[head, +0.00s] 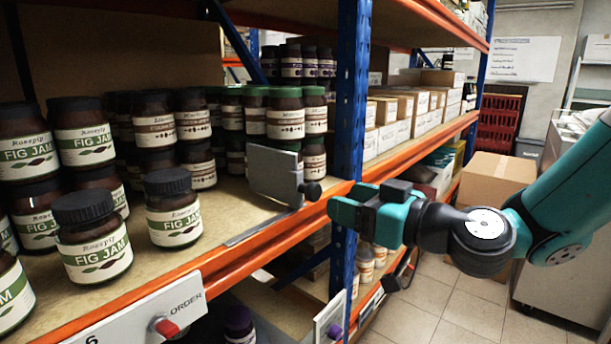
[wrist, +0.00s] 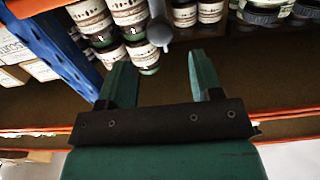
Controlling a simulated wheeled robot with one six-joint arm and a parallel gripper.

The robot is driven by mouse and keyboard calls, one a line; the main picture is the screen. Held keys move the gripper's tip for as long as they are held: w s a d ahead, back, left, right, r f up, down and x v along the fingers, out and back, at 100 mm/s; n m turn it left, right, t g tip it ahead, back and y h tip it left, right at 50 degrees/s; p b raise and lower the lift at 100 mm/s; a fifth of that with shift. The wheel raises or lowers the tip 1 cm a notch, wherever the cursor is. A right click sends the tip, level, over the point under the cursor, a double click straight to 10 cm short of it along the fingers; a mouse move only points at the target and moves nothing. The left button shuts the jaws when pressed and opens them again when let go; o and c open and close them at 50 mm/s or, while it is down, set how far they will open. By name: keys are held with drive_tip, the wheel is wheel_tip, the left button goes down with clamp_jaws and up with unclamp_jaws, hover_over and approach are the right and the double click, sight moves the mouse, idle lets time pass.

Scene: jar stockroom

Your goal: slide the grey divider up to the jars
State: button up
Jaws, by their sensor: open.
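The grey divider (head: 274,174) stands upright on the shelf, with a dark knob (head: 312,190) at its front. Green-lidded jars (head: 285,113) stand behind it. Fig jam jars (head: 92,235) stand to its left, with a bare stretch of shelf between. My gripper (head: 346,203) is open and empty, in front of the shelf edge by the blue post, just right of the knob and apart from it. In the wrist view, a grey round knob (wrist: 160,33) shows beyond my open fingers (wrist: 160,72); the divider's plate is hard to make out there.
The blue upright post (head: 349,100) stands close behind my gripper. Cartons (head: 390,120) fill the shelf beyond the post. The aisle floor (head: 430,305) is clear at the lower right.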

sight(317, 191)
drive_tip(key=p+x, duration=0.3)
drive_tip(key=x, duration=0.5)
drive_tip(key=shift+a+r, duration=0.1)
drive_tip(key=shift+w+a+p, duration=0.4)
drive_tip(key=shift+a, duration=0.05)
